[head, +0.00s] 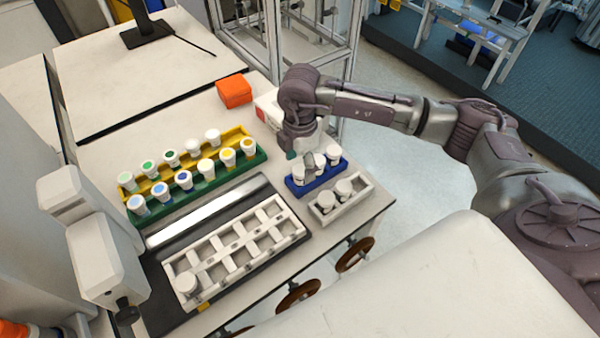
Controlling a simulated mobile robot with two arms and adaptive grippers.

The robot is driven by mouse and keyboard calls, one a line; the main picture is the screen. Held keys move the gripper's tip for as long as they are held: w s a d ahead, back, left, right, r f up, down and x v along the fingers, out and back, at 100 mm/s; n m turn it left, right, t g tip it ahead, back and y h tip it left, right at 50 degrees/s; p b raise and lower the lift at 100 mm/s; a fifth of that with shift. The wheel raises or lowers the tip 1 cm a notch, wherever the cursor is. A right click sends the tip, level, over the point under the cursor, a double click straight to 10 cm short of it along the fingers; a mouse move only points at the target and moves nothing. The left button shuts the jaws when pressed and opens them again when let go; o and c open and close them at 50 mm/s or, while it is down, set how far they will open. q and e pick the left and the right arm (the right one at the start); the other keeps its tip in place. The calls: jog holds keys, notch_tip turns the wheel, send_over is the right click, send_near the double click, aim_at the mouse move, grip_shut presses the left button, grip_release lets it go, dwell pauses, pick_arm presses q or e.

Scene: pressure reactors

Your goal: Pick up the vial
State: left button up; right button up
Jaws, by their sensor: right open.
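Several white-capped vials stand in the small blue rack (304,190) near the table's right edge. My wrist partly hides the back of the blue rack. My left gripper is not in view.
A yellow rack (160,189) and a green rack (190,202) hold several vials with coloured caps. An orange box (234,91) stands behind. White equipment (103,258) stands at left.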

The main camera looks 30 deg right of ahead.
aim_at(300, 170)
jog(key=shift+w+f, duration=0.15)
jog(key=shift+f, duration=1.4)
jog(key=c, duration=1.2)
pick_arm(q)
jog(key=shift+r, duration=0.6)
pick_arm(e)
jog(key=shift+r, duration=0.1)
